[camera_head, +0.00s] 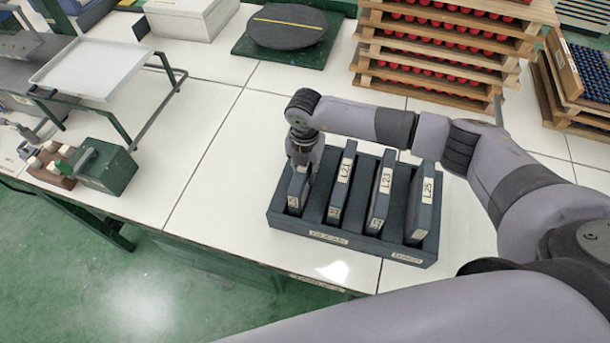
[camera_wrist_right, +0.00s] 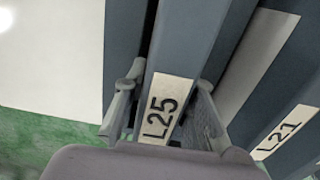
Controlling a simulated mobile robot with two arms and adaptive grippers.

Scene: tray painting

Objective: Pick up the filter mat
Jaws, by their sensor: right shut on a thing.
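Several flat blue-grey filter mats stand on edge in a dark slotted rack (camera_head: 330,237) on the white table. My right gripper (camera_head: 303,160) comes down from above onto the leftmost mat (camera_head: 295,197). In the right wrist view, the fingers lie on both sides of this mat (camera_wrist_right: 190,50), and its label reads L25. The gripper is shut on it. The mat's lower part is hidden in the rack, and it stands in its slot. The neighbouring mat (camera_head: 341,180) is labelled L21 and also shows in the right wrist view (camera_wrist_right: 288,125). My left gripper is out of view.
Two more mats (camera_head: 382,190) (camera_head: 424,205) stand to the right in the rack. Stacked wooden trays (camera_head: 430,75) with red pieces stand behind. A round dark disc (camera_head: 287,25) lies on a green board. A green box (camera_head: 105,168) is at left. The table left of the rack is clear.

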